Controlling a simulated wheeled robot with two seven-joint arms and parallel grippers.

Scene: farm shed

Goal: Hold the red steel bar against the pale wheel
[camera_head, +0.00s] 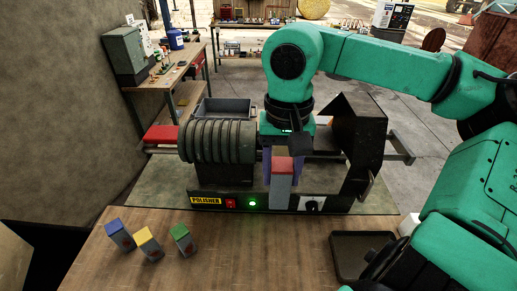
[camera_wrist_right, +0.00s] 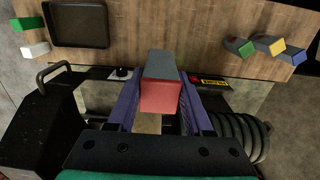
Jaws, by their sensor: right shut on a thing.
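The red steel bar (camera_head: 281,188), grey with a red end, is held in my right gripper (camera_head: 284,165) in front of the polisher. In the right wrist view the bar (camera_wrist_right: 161,68) sits between the two purple fingers of my right gripper (camera_wrist_right: 160,100), which are shut on it. The red end faces the wrist camera. A small pale tan patch (camera_wrist_right: 148,123) shows beyond the red end; I cannot tell if it is the pale wheel. In the head view my arm and gripper cover that area, so contact with the wheel cannot be seen. My left gripper is not in view.
The polisher (camera_head: 220,201) has a lit green lamp, a ribbed dark drum (camera_head: 217,141) at left and a black hood (camera_head: 357,125) close at right. Blue (camera_head: 120,235), yellow (camera_head: 149,243) and green (camera_head: 184,239) ended bars lie front left. A dark tray (camera_head: 336,262) stands front right.

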